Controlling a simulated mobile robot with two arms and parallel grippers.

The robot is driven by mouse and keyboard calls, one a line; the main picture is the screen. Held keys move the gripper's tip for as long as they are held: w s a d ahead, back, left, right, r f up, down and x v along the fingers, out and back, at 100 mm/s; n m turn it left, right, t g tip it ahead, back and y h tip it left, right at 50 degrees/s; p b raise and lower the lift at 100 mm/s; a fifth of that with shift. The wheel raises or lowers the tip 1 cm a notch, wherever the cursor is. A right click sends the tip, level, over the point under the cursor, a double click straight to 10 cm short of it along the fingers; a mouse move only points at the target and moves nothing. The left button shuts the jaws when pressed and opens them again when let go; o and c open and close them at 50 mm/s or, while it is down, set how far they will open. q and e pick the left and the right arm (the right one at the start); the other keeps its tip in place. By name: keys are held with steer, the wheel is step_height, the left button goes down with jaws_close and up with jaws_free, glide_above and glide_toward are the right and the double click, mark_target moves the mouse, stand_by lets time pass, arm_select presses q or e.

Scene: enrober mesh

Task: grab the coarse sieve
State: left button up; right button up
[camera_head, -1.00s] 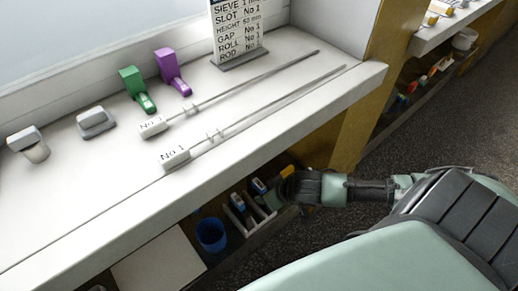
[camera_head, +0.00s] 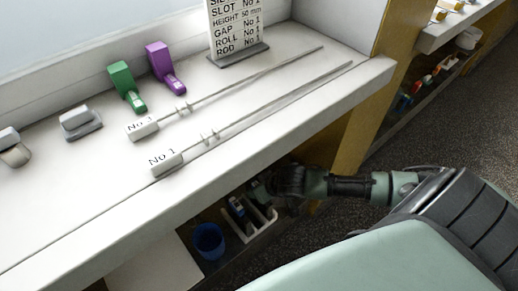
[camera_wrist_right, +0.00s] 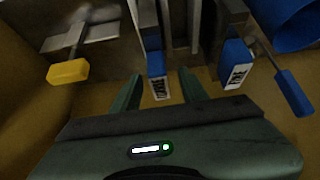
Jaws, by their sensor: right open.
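I cannot tell for sure which thing is the coarse sieve. On the low shelf, a white rack (camera_head: 262,222) holds blue-handled tools. In the right wrist view, one blue handle with a printed label (camera_wrist_right: 157,72) lies just ahead of my right gripper (camera_wrist_right: 158,90), roughly between its fingers and not clasped. A second labelled blue handle (camera_wrist_right: 236,62) is just to the right. The labels are too small to read. The fingers are open and apart. In the head view, my right gripper (camera_head: 262,188) reaches under the counter at the rack. My left gripper is not in view.
A yellow-handled tool (camera_wrist_right: 68,71) and another blue handle (camera_wrist_right: 293,92) lie to the sides. A blue cup (camera_head: 209,241) stands left of the rack. The white counter (camera_head: 235,150) overhangs the shelf. It bears a sign (camera_head: 237,30), green and purple blocks, and two long rods.

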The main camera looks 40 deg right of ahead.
steer(key=shift+w+f, duration=0.15)
steer(key=shift+f, duration=0.1)
jaws_close()
steer(key=shift+r, duration=0.1)
stand_by(1.2)
